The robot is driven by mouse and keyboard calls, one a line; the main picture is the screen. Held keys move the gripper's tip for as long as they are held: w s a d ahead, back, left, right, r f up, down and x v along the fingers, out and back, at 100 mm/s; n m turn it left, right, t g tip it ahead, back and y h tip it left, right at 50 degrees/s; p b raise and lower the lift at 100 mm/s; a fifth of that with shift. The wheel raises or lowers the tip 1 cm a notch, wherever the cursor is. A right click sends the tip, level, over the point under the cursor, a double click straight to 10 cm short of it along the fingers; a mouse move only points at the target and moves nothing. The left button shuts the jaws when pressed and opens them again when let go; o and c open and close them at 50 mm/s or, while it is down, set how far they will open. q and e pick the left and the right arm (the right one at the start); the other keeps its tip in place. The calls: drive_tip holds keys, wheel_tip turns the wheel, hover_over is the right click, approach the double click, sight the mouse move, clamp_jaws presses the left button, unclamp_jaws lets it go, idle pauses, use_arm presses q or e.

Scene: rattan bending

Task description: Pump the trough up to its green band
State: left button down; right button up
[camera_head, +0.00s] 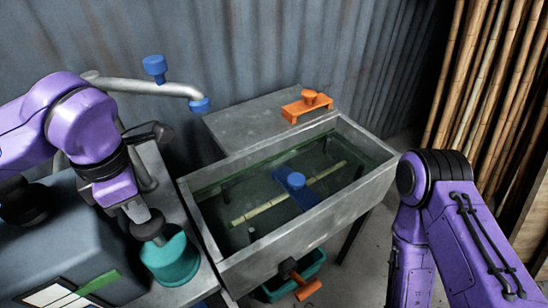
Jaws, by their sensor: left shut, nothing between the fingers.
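The grey trough (235,266) stands in the middle with dark water inside. A green band (262,161) runs along its inner back wall; I cannot tell exactly how the water surface stands against it. A pale cane (266,207) and a blue block (293,186) lie in the trough. A grey pipe with a blue spout end (199,104) reaches toward the trough's back left corner. My left gripper (150,232) is shut and points down at a dark round piece above a teal cylinder (172,259). Whether they touch is unclear. My right arm is at right, its gripper out of view.
An orange handled piece (307,105) sits on the grey ledge behind the trough. An orange-handled tap (302,283) juts from the trough's front above a green tub (318,262). A dark box (65,240) fills the lower left. Bamboo poles (492,75) stand at right.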

sight(149, 227)
use_arm(q)
drive_tip(key=shift+f+b, duration=1.6)
drive_tip(key=shift+f, duration=1.35)
wheel_tip(149, 227, up, 7)
drive_tip(key=p, duration=0.7)
drive_tip(key=shift+f+p, duration=0.1)
drive_tip(key=shift+p, duration=0.25)
drive_tip(key=shift+f, duration=0.2)
drive_tip(key=shift+f+b, duration=0.5)
drive_tip(key=shift+b, duration=0.05)
drive_tip(key=shift+f+b, duration=1.45)
drive_tip(key=shift+f, duration=1.2)
wheel_tip(149, 227, up, 7)
drive_tip(key=p, duration=0.8)
drive_tip(key=shift+f, duration=0.3)
